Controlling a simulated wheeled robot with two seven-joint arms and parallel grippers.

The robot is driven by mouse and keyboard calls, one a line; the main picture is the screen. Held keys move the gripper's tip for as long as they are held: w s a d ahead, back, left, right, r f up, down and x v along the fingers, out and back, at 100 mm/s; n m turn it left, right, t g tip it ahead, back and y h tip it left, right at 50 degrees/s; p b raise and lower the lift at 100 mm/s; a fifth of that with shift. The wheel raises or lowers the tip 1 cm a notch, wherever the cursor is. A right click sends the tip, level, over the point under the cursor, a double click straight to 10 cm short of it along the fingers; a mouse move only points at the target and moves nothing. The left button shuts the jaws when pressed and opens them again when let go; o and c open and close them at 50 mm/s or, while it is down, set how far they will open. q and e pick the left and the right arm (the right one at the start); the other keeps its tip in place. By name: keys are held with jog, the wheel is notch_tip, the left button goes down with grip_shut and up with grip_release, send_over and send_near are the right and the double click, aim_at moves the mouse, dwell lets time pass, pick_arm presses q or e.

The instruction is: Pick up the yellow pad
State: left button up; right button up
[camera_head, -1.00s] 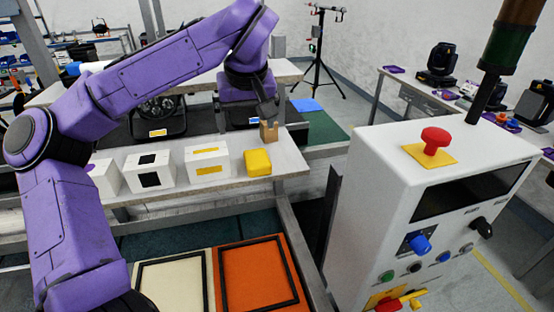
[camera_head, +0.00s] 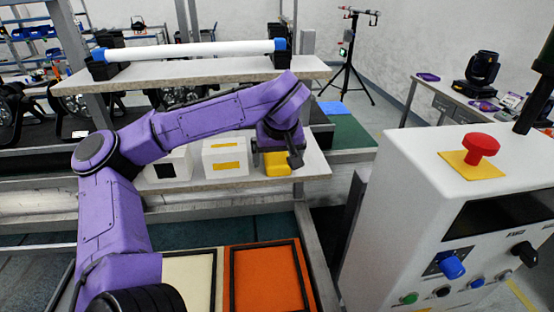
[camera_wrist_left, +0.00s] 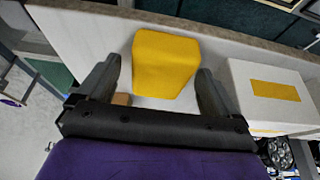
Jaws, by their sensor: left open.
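The yellow pad (camera_head: 277,164) is a rounded yellow block on the white shelf, at its right end in the head view. In the left wrist view the yellow pad (camera_wrist_left: 166,62) lies ahead of and partly between the two fingers. My left gripper (camera_head: 292,158) is right at the pad in the head view and hides part of it. In the left wrist view my left gripper (camera_wrist_left: 158,80) is open, with a finger on each side of the pad's near end and light gaps showing. My right gripper is not in view.
A white box with a yellow patch (camera_head: 225,157) stands left of the pad; it also shows in the wrist view (camera_wrist_left: 268,97). A white control console (camera_head: 400,190) stands at the right.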

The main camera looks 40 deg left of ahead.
pick_arm(q)
jog(key=shift+a+f, duration=0.1)
jog(key=shift+f, duration=0.05)
jog(key=c, duration=1)
jog(key=shift+c, duration=0.2)
jog(key=shift+r, duration=0.6)
jog(key=s+d+r+b, duration=0.3)
jog(key=s+d+r, duration=0.6)
jog(key=r, duration=0.3)
jog(key=shift+s+d, duration=0.4)
jog(key=shift+d, duration=0.15)
